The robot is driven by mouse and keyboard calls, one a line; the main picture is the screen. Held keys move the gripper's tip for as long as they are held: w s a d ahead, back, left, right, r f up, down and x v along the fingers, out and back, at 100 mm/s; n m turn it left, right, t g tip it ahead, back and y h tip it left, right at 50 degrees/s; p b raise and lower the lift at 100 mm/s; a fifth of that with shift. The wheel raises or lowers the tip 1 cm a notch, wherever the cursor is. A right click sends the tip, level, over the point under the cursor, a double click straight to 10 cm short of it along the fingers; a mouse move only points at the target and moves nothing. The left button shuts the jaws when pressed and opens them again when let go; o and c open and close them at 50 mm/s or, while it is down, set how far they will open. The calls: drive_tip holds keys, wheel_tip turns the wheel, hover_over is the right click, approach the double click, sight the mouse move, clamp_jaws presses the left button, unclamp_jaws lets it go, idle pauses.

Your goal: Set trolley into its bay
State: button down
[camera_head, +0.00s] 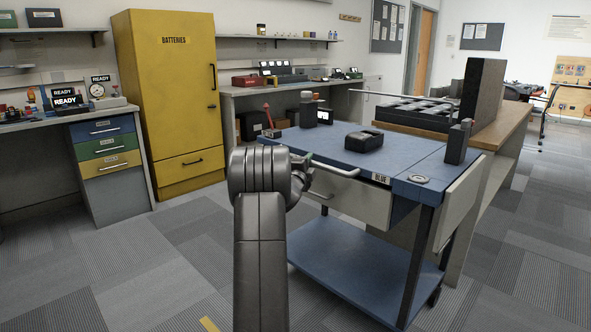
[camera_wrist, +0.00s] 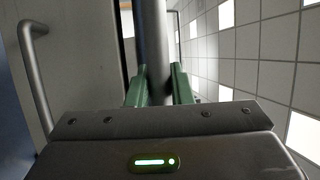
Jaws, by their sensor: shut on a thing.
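The trolley (camera_head: 410,160) has a blue top, a blue lower shelf, dark legs and a "BLUE" label; it stands in front of the wooden-topped bench. Its light push bar (camera_head: 333,170) runs along the near edge. My gripper (camera_head: 303,172) is at the left end of this bar, mostly hidden behind my arm in the head view. In the wrist view, its green fingers (camera_wrist: 158,85) are closed around a grey bar (camera_wrist: 154,45), with a pale drawer front and handle (camera_wrist: 35,75) beside it. No bay can be clearly made out.
The wooden-topped bench (camera_head: 515,118) is close behind and right. A yellow batteries cabinet (camera_head: 170,90) stands left. A yellow strip (camera_head: 208,323) marks the carpet; floor at left is clear.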

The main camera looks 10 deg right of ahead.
sight(318, 159)
drive_tip(key=shift+w+d, duration=0.75)
drive_tip(key=shift+d, duration=0.35)
drive_tip(key=shift+w+d, duration=0.75)
drive_tip(key=shift+d, duration=0.3)
drive_tip(key=c, duration=1.3)
unclamp_jaws()
drive_tip(key=shift+s+a, duration=0.1)
drive_tip(key=shift+a, duration=0.05)
drive_tip(key=p+v, duration=0.1)
drive_tip(key=v, duration=1.2)
drive_tip(key=shift+s+p, duration=0.3)
drive_tip(key=shift+a+f, duration=0.1)
drive_tip(key=b+x, duration=0.1)
drive_tip(key=x, duration=1.3)
